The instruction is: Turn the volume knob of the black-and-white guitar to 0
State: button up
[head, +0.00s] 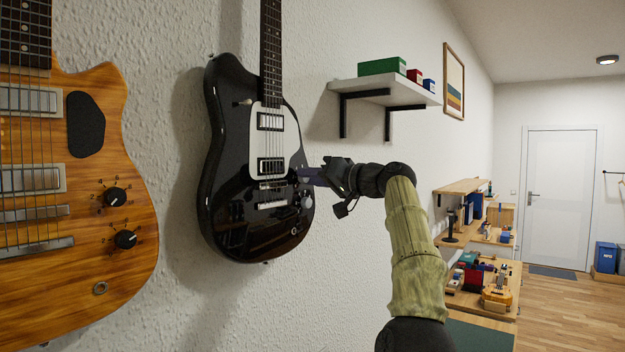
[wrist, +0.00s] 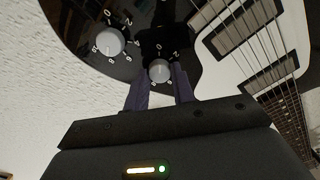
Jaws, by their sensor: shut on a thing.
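The black-and-white guitar (head: 232,205) hangs upright on the wall, black body with a white pickguard. My gripper (head: 303,176) reaches it from the right, at the right edge of its body. In the wrist view my gripper (wrist: 160,74) has one finger on each side of a light grey knob (wrist: 159,71) and is shut on it. Numbers such as 0, 2 and 8 show around this knob; its pointer is too unclear to read. A second grey knob (wrist: 109,41) with its own number scale sits beside it, free. I cannot read which knob is volume.
A wood-grain guitar (head: 80,230) with two black knobs hangs at the left. A white shelf (head: 385,92) with small boxes is on the wall above my arm. Workbenches with several objects (head: 480,290) stand at the right. Floor space is free near the door.

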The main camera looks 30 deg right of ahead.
jog(key=shift+f+n, duration=0.1)
jog(key=shift+n, duration=0.4)
jog(key=o, duration=1)
jog(key=b+v, duration=0.4)
jog(key=v, duration=1.3)
jog(key=shift+s+d, duration=0.15)
